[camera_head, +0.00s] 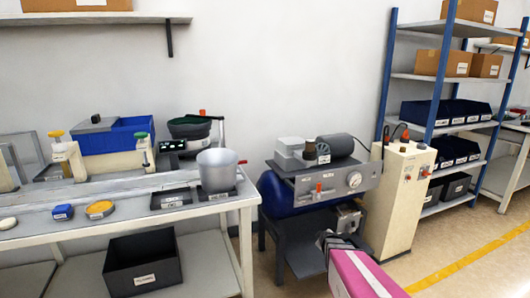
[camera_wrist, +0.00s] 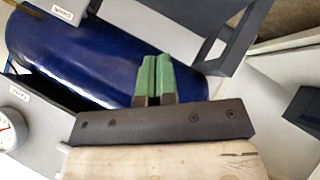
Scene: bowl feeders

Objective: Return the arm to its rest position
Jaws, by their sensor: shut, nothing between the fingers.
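My gripper (camera_wrist: 155,78) shows in the wrist view with its two green fingers together, shut and empty. Beyond the fingers is a blue cylindrical tank (camera_wrist: 95,50). In the head view my pink arm reaches up from the bottom edge, right of centre, in front of the grey compressor-like machine (camera_head: 322,182). The fingertips cannot be made out clearly there. From these views I cannot tell the exact gap between my gripper and the tank.
A workbench (camera_head: 120,208) with a grey pot (camera_head: 217,170) and a blue bin (camera_head: 115,136) stands at left. A beige cabinet (camera_head: 398,195) stands close right of the machine, before a blue shelf rack (camera_head: 388,75). Floor with a yellow line (camera_head: 470,262) is clear at right.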

